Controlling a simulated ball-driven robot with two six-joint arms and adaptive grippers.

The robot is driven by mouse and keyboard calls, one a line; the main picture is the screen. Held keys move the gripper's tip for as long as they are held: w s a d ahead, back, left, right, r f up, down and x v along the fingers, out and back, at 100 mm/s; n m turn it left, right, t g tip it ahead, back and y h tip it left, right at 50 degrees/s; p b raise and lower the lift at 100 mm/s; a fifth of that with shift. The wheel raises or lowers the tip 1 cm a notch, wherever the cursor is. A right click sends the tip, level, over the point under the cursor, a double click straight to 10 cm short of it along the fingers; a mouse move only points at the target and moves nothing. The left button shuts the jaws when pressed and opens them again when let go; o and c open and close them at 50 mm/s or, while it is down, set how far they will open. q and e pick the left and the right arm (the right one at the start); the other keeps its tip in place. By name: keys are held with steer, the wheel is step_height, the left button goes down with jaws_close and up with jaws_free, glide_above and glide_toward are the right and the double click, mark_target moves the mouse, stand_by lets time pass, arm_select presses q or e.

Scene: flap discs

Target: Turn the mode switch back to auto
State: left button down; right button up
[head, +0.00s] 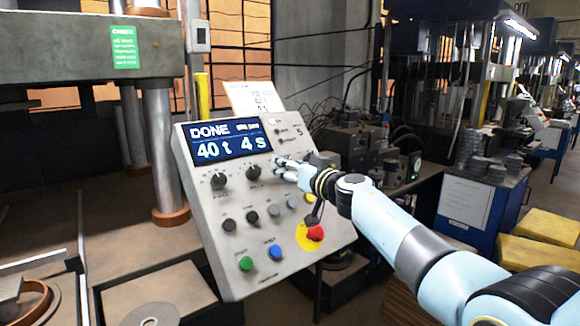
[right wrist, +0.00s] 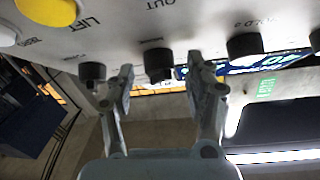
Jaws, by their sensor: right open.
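The grey control panel (head: 210,270) stands tilted at the middle of the head view, its display (head: 232,138) reading DONE, 40 t and 4 s. My right gripper (head: 281,166) is at the panel's right part, just right of a black knob (head: 253,172), and hides what is behind its fingers. In the right wrist view the open fingers (right wrist: 161,72) stand on either side of a black knob (right wrist: 159,62), apparently the mode switch. Its small label is too blurred to read, and I cannot tell its setting or whether the fingers touch it. My left gripper is out of view.
Another knob (right wrist: 244,45) marked HOLD S and a third knob (right wrist: 92,72) flank the fingers. A red stop button (head: 315,233) on yellow sits below my gripper. Green (head: 246,263) and blue (head: 274,252) buttons are lower left. A press column (head: 165,150) stands behind the panel.

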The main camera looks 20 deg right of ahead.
steer(key=shift+w, duration=0.1)
jaws_close()
steer(key=n+g+y, duration=0.1)
steer(key=n+y, duration=0.2)
steer(key=n, duration=0.1)
steer(key=shift+d, duration=0.2)
steer(key=shift+n+g+y, duration=0.5)
steer(key=shift+n+y, duration=0.1)
steer(key=shift+n, duration=0.5)
jaws_free()
